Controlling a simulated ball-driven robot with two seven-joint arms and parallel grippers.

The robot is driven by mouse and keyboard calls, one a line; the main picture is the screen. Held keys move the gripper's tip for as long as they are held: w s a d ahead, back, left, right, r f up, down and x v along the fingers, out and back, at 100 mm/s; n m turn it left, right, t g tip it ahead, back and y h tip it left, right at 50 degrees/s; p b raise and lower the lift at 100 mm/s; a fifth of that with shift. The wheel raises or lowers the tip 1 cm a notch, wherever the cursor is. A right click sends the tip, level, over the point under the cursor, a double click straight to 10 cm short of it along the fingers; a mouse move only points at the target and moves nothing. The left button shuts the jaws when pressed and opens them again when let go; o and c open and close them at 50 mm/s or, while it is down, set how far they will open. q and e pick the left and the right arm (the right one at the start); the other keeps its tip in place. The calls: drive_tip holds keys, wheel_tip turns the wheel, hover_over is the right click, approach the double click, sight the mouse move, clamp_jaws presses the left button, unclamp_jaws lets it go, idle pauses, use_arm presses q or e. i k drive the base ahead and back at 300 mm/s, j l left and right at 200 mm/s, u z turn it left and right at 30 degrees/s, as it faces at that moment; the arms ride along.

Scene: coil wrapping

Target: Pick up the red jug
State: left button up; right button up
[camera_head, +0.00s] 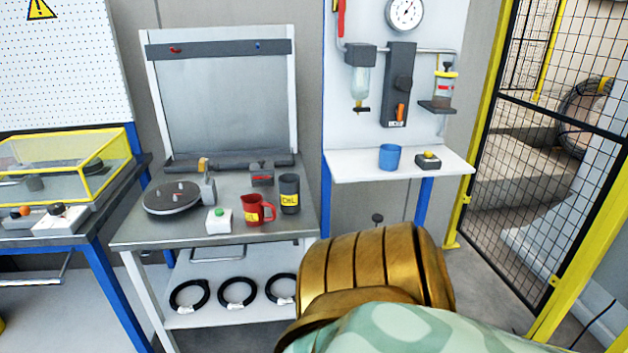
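The red jug (256,211) stands upright near the front right of the grey-topped workbench (165,234). It has a yellow label on its front and its handle points to the right. A dark grey cup (289,200) with a yellow label stands just behind and to the right of it. A white box with a green button (219,221) sits to its left. Neither of my grippers shows in this view, so I cannot see what they hold.
A round dark turntable (172,198) is at the bench's left. Black cable coils (237,292) lie on its lower shelf. A blue cup (389,157) stands on a white shelf (350,169) to the right. A large gold ribbed form, possibly mine, fills the lower foreground.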

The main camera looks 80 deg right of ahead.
sight(260, 212)
drive_tip(key=z, duration=2.1)
